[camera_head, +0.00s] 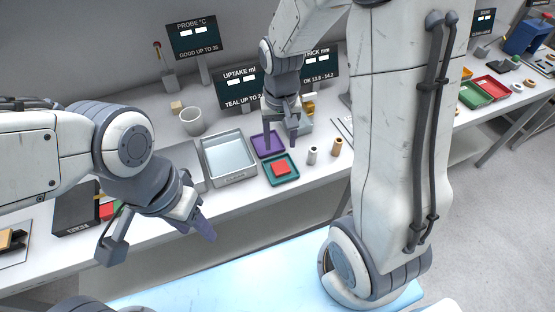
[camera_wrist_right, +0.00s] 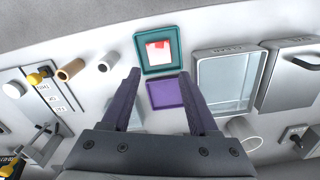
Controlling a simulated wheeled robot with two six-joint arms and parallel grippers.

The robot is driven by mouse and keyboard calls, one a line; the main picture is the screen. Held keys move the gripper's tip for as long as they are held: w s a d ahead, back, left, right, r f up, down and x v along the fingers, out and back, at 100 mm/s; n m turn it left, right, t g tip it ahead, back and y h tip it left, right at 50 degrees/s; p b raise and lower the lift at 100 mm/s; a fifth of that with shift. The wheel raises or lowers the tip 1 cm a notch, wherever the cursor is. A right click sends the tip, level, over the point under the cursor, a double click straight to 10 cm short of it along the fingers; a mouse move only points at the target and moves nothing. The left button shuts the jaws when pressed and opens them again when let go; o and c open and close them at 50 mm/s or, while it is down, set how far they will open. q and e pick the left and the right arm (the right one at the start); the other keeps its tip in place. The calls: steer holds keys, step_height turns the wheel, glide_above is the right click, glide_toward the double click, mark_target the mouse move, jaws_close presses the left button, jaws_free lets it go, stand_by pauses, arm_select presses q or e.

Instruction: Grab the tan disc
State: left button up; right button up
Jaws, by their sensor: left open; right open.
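I cannot make out a clear tan disc in either view. A tan cylinder (camera_head: 336,147) stands on the bench right of a white cylinder (camera_head: 312,155); the tan cylinder also shows in the right wrist view (camera_wrist_right: 70,69). My left gripper (camera_head: 160,238) is open and empty, in front of the bench edge.
A teal tray (camera_head: 268,177) holds a red piece (camera_head: 281,168). Signs (camera_head: 193,37) stand along the back. My right arm hides part of the bench.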

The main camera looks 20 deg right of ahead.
mark_target(280, 167)
step_height(280, 167, down, 10)
steer(key=shift+s+r, duration=0.1)
steer(key=shift+r, duration=0.05)
stand_by(0.3)
jaws_close()
steer(key=shift+r, duration=0.15)
